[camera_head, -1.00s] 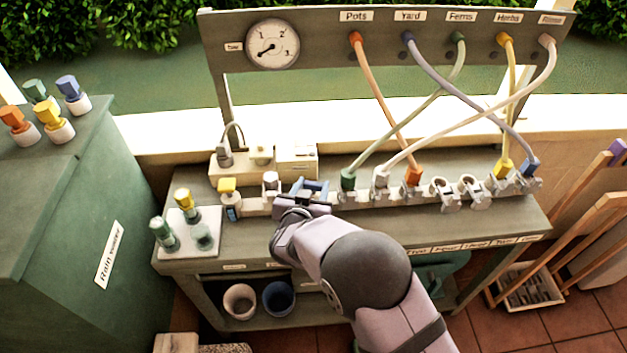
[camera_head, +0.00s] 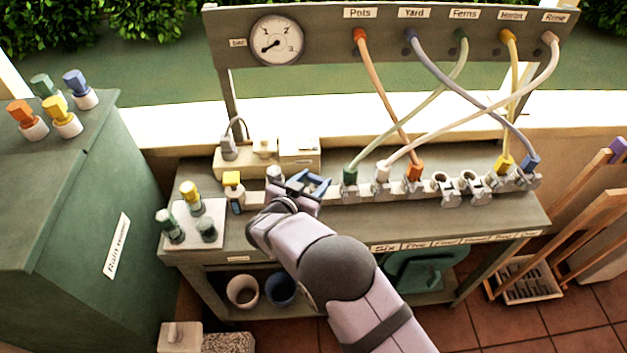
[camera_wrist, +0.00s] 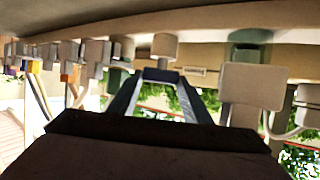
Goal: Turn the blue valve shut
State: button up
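Two blue fittings show in the head view: a blue-capped one (camera_head: 78,83) on the green cabinet at left, and a blue hose end (camera_head: 530,162) at the right end of the bench manifold. I cannot tell which is the blue valve. In the wrist view the fingers (camera_wrist: 164,78) point toward a pale knob (camera_wrist: 164,46); contact is unclear.
A yellow-topped fitting (camera_head: 232,180) stands left of my gripper. A pale plate (camera_head: 190,232) with several capped fittings is farther left. Hoses cross between the upper panel and manifold. A pressure gauge (camera_head: 276,40) hangs on the panel. The green cabinet (camera_head: 60,200) bounds the left side.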

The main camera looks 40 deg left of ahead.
jog(key=o, duration=0.4)
jog(key=shift+c, duration=0.2)
jog(key=shift+d+n+y, duration=0.1)
jog(key=shift+n+y, duration=0.2)
